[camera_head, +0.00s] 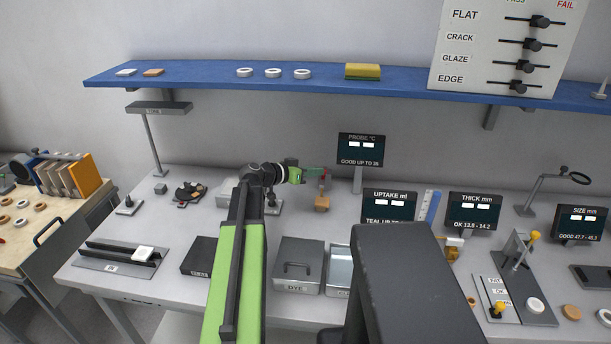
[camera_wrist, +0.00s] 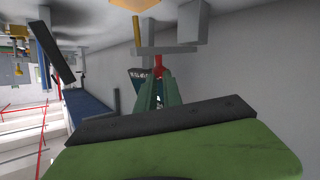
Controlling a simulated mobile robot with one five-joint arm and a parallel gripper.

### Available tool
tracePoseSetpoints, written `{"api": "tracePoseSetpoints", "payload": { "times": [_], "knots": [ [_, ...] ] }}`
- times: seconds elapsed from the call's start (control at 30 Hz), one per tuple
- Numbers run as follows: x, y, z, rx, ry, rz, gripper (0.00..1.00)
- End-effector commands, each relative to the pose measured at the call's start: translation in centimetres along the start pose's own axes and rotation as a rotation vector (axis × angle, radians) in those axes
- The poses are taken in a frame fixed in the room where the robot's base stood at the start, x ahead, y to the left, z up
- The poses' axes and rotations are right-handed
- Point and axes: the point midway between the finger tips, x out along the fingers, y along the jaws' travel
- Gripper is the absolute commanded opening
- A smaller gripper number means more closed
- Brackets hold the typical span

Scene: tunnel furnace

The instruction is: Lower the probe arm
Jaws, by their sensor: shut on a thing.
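The probe arm shows in the head view as a small red part (camera_head: 327,174) at the tip of my gripper (camera_head: 314,173), left of the probe display. In the wrist view the fingers of my gripper (camera_wrist: 158,96) are closed around a red handle (camera_wrist: 158,66), which meets a grey bar (camera_wrist: 172,50). An orange-brown block (camera_head: 322,203) stands just below the red part. The probe display (camera_head: 361,150) reads "PROBE °C" with "GOOD UP TO" below. The exact tilt of the probe arm is too small to tell.
A blue shelf (camera_head: 205,77) runs above the bench (camera_head: 160,285). A lidded dye box (camera_head: 298,265) and the uptake display (camera_head: 389,206) stand nearer the front. A dark ring-shaped fixture (camera_head: 189,193) lies left of my arm.

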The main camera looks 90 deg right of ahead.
Motion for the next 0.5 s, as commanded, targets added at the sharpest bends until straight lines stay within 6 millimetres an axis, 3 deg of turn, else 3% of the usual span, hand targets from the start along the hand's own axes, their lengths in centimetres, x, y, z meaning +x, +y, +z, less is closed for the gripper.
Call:
{"api": "tracePoseSetpoints", "payload": {
  "times": [0.13,0.5],
  "knots": [
    [1.3,0.2,0.9,0.007,-0.007,0.003,0.00],
    [2.0,0.9,1.8,0.008,-0.010,0.016,0.00]
  ]
}}
